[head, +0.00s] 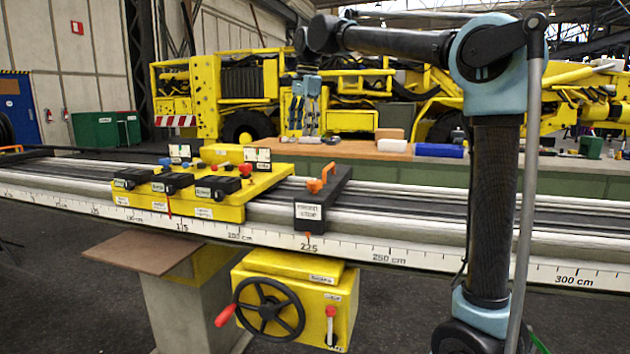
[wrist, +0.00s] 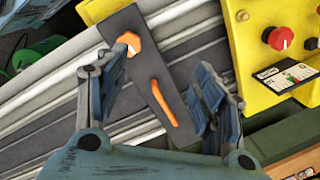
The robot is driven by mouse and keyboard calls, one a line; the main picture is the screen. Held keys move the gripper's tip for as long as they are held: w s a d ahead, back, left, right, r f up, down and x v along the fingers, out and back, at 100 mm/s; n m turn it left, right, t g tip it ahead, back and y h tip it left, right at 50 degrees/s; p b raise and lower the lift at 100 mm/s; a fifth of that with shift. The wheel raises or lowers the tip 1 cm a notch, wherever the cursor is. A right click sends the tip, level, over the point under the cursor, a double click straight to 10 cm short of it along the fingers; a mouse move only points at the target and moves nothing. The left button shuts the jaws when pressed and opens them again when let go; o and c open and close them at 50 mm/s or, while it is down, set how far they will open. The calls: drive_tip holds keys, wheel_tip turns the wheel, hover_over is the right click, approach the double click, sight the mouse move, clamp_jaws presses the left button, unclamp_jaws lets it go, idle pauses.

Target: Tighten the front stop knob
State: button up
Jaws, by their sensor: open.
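The front stop is a dark block (head: 335,190) lying across the rails, with a white label on its near face. On top it carries an orange knob (head: 313,186) and an orange upright piece (head: 328,171). In the wrist view, the dark bar (wrist: 143,68) shows a rounded orange knob (wrist: 128,42) near the left finger and a long orange piece (wrist: 163,103) between the fingers. My gripper (head: 304,130) hangs above and behind the stop in the head view. In the wrist view, my gripper (wrist: 155,66) is open and empty, its fingers apart from the knob.
A yellow carriage (head: 232,207) with black clamps and coloured knobs sits left of the stop. The rail (head: 420,240) with its scale runs clear to the right. Below is a yellow box (head: 340,305) with a black handwheel (head: 268,307). A workbench (head: 380,152) stands behind.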

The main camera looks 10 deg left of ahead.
sight(314, 181)
drive_tip(key=s+d+h, duration=0.1)
drive_tip(key=d, duration=0.3)
drive_tip(key=shift+g, duration=0.3)
wheel_tip(314, 181, down, 16)
drive_tip(key=shift+f, duration=0.25)
drive_tip(key=c, duration=1)
